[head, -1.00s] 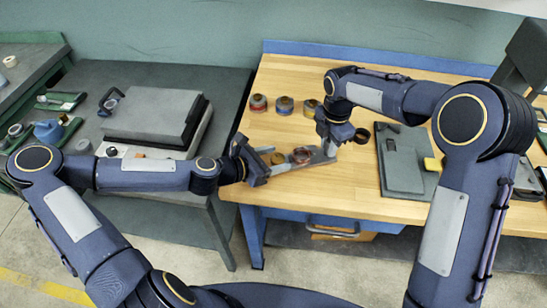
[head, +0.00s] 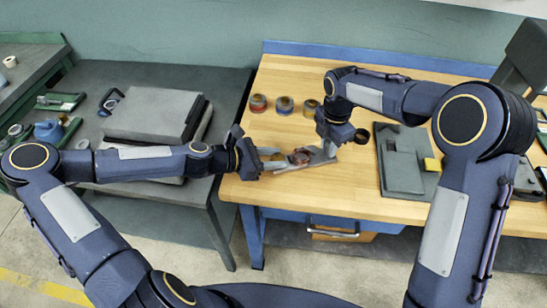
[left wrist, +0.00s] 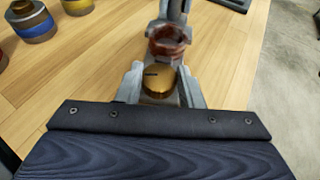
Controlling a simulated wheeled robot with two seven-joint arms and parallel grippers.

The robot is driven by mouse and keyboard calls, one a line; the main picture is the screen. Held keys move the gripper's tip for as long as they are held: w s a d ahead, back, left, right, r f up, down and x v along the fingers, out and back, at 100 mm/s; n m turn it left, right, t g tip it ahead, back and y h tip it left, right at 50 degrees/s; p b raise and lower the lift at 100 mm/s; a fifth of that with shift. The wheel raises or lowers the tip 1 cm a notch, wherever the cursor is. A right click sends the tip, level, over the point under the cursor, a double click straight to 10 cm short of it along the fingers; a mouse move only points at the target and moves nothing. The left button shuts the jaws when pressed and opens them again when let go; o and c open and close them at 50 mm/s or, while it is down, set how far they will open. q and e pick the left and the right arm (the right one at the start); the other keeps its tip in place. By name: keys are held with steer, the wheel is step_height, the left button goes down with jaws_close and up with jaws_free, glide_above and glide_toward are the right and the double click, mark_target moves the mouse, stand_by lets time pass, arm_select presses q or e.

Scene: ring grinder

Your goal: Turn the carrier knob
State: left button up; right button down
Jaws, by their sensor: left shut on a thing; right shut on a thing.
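The carrier is a grey metal tool (head: 318,158) lying near the front of the wooden bench. It bears a copper-red ring (head: 300,157), which also shows in the left wrist view (left wrist: 168,42). The brass carrier knob (left wrist: 158,82) has a dark mark on its top and sits at the near end of the carrier. My left gripper (left wrist: 160,88) is shut on the knob, one finger on each side. In the head view my left gripper (head: 272,158) largely hides the knob. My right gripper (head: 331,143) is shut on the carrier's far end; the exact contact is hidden.
Banded cups in red (head: 258,103), blue (head: 285,105) and yellow (head: 310,107) stand behind the carrier. A dark ring (head: 362,136) lies right of my right gripper. A grey-green case (head: 402,175) is further right. Bare wood lies in front of the carrier.

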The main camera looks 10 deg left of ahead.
arm_select(q)
steer(key=m+g, duration=0.2)
steer(key=m+g+h, duration=0.1)
steer(key=g, duration=0.1)
steer(key=w+m+g, duration=0.1)
steer(key=m+g, duration=0.1)
steer(key=shift+a+m+h, duration=0.1)
steer(key=shift+m+h, duration=0.2)
steer(key=shift+w+m+g, duration=0.1)
steer(key=shift+m+g, duration=1.8)
steer(key=shift+g, duration=0.4)
steer(key=shift+y, duration=0.4)
steer(key=o, duration=1)
steer(key=shift+a, duration=0.1)
steer(key=v, duration=1.2)
steer(key=shift+w+f, duration=0.15)
